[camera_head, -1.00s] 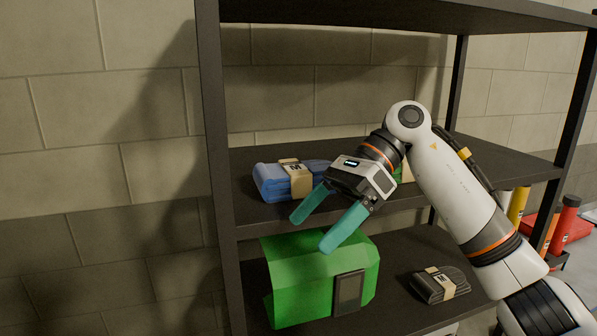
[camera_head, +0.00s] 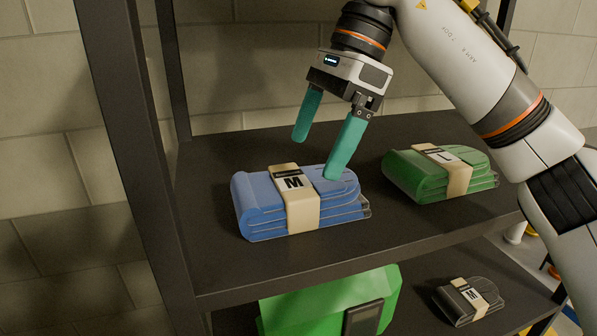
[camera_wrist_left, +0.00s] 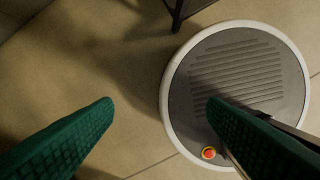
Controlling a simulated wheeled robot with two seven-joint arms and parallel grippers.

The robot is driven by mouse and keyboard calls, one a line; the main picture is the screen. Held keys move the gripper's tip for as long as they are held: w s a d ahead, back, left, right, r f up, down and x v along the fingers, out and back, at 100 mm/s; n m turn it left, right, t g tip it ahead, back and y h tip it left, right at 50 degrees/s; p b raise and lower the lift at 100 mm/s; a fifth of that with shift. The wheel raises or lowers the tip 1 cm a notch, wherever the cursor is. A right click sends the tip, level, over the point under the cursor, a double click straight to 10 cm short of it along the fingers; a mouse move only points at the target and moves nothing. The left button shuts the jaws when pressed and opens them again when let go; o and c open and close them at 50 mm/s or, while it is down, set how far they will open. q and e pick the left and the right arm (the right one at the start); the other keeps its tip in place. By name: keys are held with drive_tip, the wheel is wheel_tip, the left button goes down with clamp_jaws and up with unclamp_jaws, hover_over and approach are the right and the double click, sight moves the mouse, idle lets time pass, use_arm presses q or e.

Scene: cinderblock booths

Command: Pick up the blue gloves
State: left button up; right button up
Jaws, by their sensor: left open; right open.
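The blue gloves (camera_head: 260,207) lie as a folded stack on the dark shelf in the head view, bound by a cream band (camera_head: 296,200) marked M. My right gripper (camera_head: 318,158) is open and empty, its two teal fingers pointing down. It appears above and behind the gloves, and the nearer fingertip overlaps their right part in the picture. I cannot tell whether it touches them. My left gripper (camera_wrist_left: 160,105) shows in the left wrist view, open and empty, over the floor.
Green gloves (camera_head: 418,175) with an L band lie right of the blue ones on the same shelf. A green case (camera_head: 325,302) and dark gloves (camera_head: 455,300) are on the shelf below. A black post (camera_head: 140,160) stands at left. The left wrist view shows my round base.

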sight(302, 179)
drive_tip(key=shift+w+a+f, duration=0.1)
drive_tip(key=shift+w+f, duration=0.05)
drive_tip(key=shift+f, duration=0.1)
drive_tip(key=shift+s+a+f+p, duration=0.25)
drive_tip(key=shift+s+f+p, duration=0.15)
drive_tip(key=shift+s+f, duration=0.1)
drive_tip(key=shift+s+a+f+p, duration=0.25)
drive_tip(key=shift+s+f+p, duration=0.1)
drive_tip(key=shift+f+p, duration=0.1)
drive_tip(key=x, duration=0.1)
drive_tip(key=p+x, duration=0.1)
drive_tip(key=x, duration=0.1)
drive_tip(key=shift+w+f+p, duration=0.3)
drive_tip(key=shift+f+p, duration=0.05)
drive_tip(key=shift+p, duration=0.05)
drive_tip(key=shift+w+a+f, duration=0.15)
drive_tip(key=shift+f, duration=0.2)
drive_tip(key=shift+s, duration=0.2)
drive_tip(key=c, duration=0.4)
use_arm(q)
drive_tip(key=s+r, duration=0.2)
drive_tip(key=r, duration=0.1)
drive_tip(key=shift+s+r, duration=0.15)
drive_tip(key=shift+r, duration=0.1)
use_arm(e)
drive_tip(key=c, duration=0.5)
